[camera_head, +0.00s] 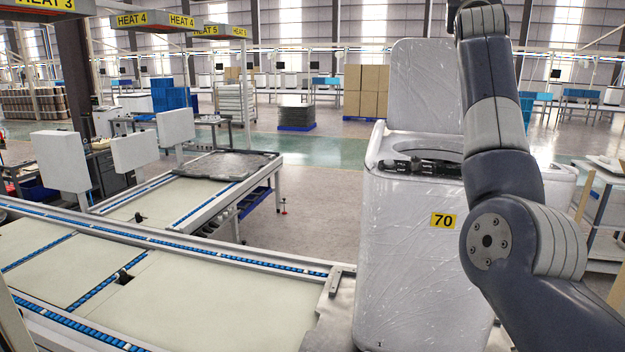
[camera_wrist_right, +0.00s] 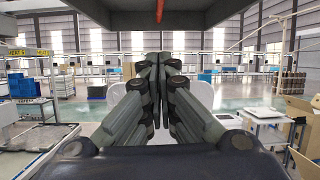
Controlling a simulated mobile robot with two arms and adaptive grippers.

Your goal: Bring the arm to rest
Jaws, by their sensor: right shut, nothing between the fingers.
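My right arm (camera_head: 505,165) comes in from the lower right of the head view and rises past the top edge. Its gripper is outside that view. In the right wrist view my right gripper (camera_wrist_right: 157,62) is shut with its dark fingers together and nothing between them. It points out into the hall. A pale shape (camera_wrist_right: 119,97) shows behind the fingers, mostly hidden by them. My left arm and gripper are in neither view.
A white top-loading washer (camera_head: 405,250) with label 70 and a raised lid (camera_head: 425,85) stands beside my right arm, which partly covers it. A roller conveyor (camera_head: 190,290) runs along the left. Cardboard boxes (camera_head: 367,90) stand farther back. Open floor (camera_head: 300,195) lies between.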

